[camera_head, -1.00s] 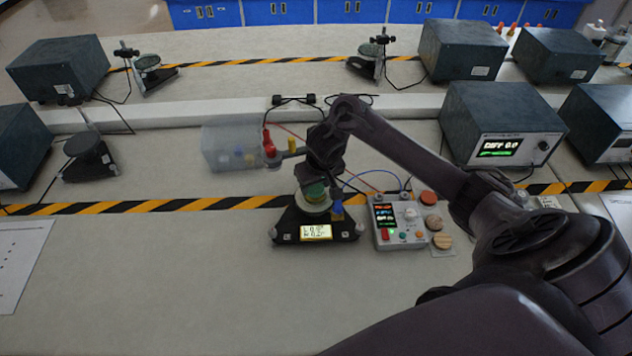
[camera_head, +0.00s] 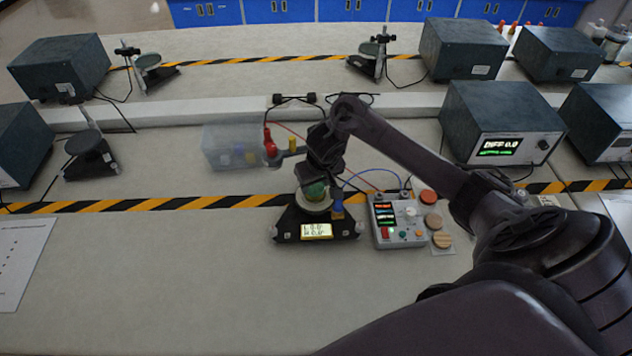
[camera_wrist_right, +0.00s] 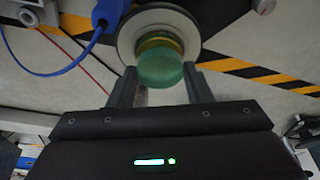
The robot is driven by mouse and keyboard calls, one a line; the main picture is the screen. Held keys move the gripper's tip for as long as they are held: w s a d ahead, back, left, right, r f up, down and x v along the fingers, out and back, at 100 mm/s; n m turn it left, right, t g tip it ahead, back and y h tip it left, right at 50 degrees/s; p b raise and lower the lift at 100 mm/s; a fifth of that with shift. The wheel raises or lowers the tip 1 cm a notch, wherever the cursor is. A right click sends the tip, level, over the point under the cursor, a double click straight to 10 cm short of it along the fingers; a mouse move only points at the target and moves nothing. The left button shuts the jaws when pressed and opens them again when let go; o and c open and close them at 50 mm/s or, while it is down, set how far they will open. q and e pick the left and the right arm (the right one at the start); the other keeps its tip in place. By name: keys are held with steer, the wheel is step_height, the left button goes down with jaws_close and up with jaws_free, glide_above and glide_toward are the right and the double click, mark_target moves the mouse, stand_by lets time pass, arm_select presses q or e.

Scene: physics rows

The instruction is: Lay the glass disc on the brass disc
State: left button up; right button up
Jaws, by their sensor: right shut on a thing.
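The green glass disc (camera_wrist_right: 161,68) is between the fingertips of my right gripper (camera_wrist_right: 163,76), which is shut on it. It also shows as a green patch under the gripper in the head view (camera_head: 316,191). The brass disc (camera_wrist_right: 158,44) shows partly behind the glass disc, on a pale round plate (camera_wrist_right: 124,38) of the black three-cornered stand (camera_head: 288,229). The two discs overlap in the wrist view; I cannot tell whether they touch. My left gripper is not in view.
A control box (camera_head: 397,233) with buttons stands right of the stand, beside several small discs (camera_head: 443,240). A blue plug (camera_wrist_right: 108,14) and cable are close to the gripper. A clear bin (camera_head: 222,146) is behind left.

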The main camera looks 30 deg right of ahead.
steer(key=shift+f, duration=0.5)
steer(key=o, duration=1.1)
step_height(320, 180, up, 5)
steer(key=p, duration=0.6)
steer(key=shift+r+p, duration=1.05)
steer(key=shift+p, duration=0.15)
